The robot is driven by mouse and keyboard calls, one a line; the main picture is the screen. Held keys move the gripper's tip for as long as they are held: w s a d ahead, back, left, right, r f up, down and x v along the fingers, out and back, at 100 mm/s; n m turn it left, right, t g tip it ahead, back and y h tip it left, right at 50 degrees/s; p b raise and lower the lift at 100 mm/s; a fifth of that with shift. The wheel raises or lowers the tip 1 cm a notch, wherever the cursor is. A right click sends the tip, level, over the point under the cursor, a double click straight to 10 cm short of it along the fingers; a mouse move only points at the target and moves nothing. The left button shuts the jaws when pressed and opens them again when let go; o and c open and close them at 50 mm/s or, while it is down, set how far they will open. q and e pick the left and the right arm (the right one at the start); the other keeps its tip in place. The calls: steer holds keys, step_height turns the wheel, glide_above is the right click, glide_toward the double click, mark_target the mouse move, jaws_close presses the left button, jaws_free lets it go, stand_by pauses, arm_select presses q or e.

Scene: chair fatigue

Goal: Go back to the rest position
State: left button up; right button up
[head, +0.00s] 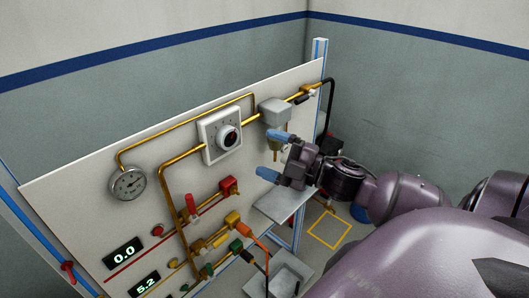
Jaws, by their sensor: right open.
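My right gripper (273,155) is in front of the right part of the white panel (85,200), near the grey box on the pipe. Its two blue-tipped fingers are spread apart with nothing between them. My right arm reaches in from the right side of the view. My left gripper is out of view.
The panel carries a pressure gauge (128,183), a dial (228,137), a grey box (273,112), yellow pipes, red, yellow and green connectors, and two digital displays. A grey shelf (284,203) and a tray (283,275) are below my gripper. A yellow square (329,231) marks the floor.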

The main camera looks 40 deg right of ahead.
stand_by(0.6)
steer(key=s+d+f+m+g+h, duration=0.1)
steer(key=d+f+m+g+h, duration=0.15)
steer(key=f+m+h, duration=1.05)
steer(key=s+a+f+m+g+y, duration=0.2)
steer(key=s+a+f, duration=0.2)
steer(key=f, duration=0.5)
steer(key=s+a+f+m+g+y, duration=0.1)
steer(key=s+a+f+m+y, duration=0.1)
steer(key=s+a+f, duration=0.3)
step_height(320, 180, down, 4)
steer(key=shift+a+r+m+g+y, duration=0.1)
steer(key=shift+a+m+g+y, duration=0.35)
steer(key=shift+a, duration=0.7)
